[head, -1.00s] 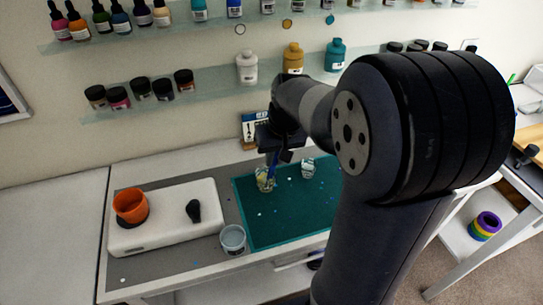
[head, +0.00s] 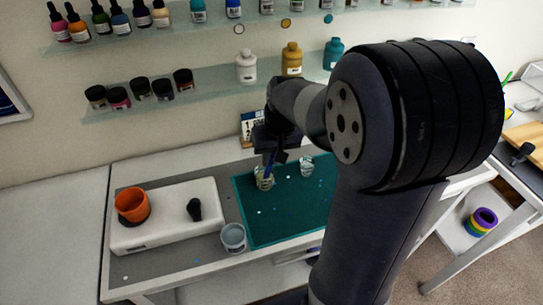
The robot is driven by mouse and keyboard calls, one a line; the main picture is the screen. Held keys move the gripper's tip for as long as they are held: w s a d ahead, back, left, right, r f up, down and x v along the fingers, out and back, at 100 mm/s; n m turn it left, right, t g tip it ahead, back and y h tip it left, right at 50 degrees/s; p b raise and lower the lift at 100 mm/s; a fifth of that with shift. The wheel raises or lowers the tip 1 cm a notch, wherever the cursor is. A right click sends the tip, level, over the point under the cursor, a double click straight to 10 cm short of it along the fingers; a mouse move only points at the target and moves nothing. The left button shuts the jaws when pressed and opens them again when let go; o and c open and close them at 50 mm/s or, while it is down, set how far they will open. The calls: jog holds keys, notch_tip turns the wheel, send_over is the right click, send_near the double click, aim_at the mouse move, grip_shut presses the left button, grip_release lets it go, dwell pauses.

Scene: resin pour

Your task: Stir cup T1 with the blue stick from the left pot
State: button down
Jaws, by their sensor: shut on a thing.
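My gripper (head: 272,148) is above the back left part of the teal mat (head: 290,222), shut on the blue stick (head: 269,163). A second small cup (head: 306,166) with a marked side stands to the right on the mat. I cannot read a T1 label on either cup. The stick's tip is hidden by the cup.
An orange pot (head: 132,205) stands on a white box (head: 165,232) at the left, with a small black object (head: 194,209) on the box. A grey cup (head: 233,238) stands at the mat's left edge. Shelves with bottles (head: 247,66) run along the wall behind.

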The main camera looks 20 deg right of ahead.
jog(key=shift+s+a, duration=0.1)
jog(key=shift+a, duration=0.05)
notch_tip(320, 180, up, 7)
jog(key=s+p, duration=0.1)
jog(key=p, duration=0.4)
jog(key=shift+d+r+p, duration=0.15)
jog(key=shift+d+p, duration=0.15)
jog(key=shift+d, duration=0.1)
jog(key=shift+s, duration=0.1)
notch_tip(320, 180, up, 5)
jog(key=p, duration=0.4)
jog(key=shift+s, duration=0.1)
dwell(0.7)
